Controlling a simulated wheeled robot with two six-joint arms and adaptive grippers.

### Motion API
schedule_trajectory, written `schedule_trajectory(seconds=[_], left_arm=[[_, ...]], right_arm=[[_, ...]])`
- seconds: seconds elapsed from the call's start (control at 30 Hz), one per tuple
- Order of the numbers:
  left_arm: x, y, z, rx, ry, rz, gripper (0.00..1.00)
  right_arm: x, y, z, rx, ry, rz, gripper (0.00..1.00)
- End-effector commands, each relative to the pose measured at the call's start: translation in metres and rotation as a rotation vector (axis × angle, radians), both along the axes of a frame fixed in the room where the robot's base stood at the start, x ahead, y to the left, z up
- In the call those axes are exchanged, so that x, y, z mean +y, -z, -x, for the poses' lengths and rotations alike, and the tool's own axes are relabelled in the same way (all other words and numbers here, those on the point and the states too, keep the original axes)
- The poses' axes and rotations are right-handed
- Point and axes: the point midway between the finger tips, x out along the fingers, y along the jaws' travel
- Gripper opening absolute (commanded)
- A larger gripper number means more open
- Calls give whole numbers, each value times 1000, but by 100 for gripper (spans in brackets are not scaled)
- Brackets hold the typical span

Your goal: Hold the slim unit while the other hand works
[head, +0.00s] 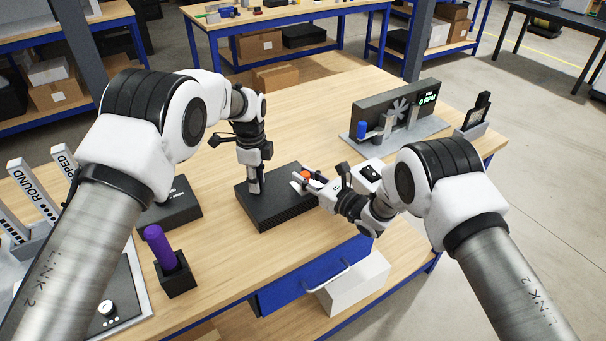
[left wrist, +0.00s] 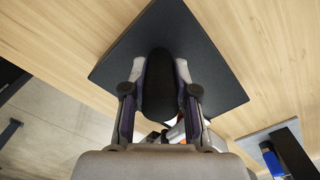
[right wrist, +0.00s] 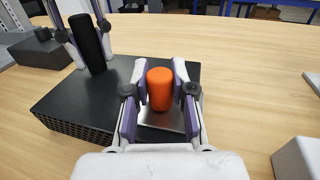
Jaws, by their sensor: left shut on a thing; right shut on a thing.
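The slim unit (head: 275,217) is a flat black box with a perforated front, lying on the wooden table. A black upright post (right wrist: 87,42) stands on its top. My left gripper (head: 255,187) points down and is shut on this post; the left wrist view shows the post (left wrist: 160,85) between the fingers above the unit's black top (left wrist: 215,85). My right gripper (head: 302,180) reaches in from the right, shut on an orange cylinder (right wrist: 160,88) at a silver plate (right wrist: 160,133) on the unit's edge. The cylinder's lower end is partly hidden.
A purple cylinder (head: 158,244) stands in a black block (head: 176,276) at front left. Another black box (head: 172,204) lies left of the unit. A grey panel with a fan (head: 395,108) stands at back right. The table behind the unit is clear.

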Motion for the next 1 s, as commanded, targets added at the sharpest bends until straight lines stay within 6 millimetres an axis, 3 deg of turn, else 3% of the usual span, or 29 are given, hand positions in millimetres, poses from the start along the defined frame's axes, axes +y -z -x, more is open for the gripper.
schedule_trajectory(seconds=[0.17, 0.43, 0.47, 0.5, 0.53, 0.83, 1.0], left_arm=[[0, 1, -1, -2, 0, 0, 0], [1, 0, -1, -4, -1, 0, 0], [1, 0, -1, -4, -1, 0, 0], [1, 0, -1, -4, -1, 0, 0], [1, 0, -1, -4, -1, 0, 0], [1, 0, -1, -2, -1, 0, 0], [0, 0, 0, -1, 0, 0, 0]], right_arm=[[-13, 1, 19, 3, 0, 1, 0], [-13, 1, 20, 1, -1, 0, 0], [-13, 1, 20, 1, 0, 0, 35], [-13, 1, 20, 1, 0, 0, 49], [-13, 1, 20, 1, 0, 0, 51], [-15, 1, 20, 1, 0, 0, 51], [-33, 1, 35, 5, 3, 1, 51]])
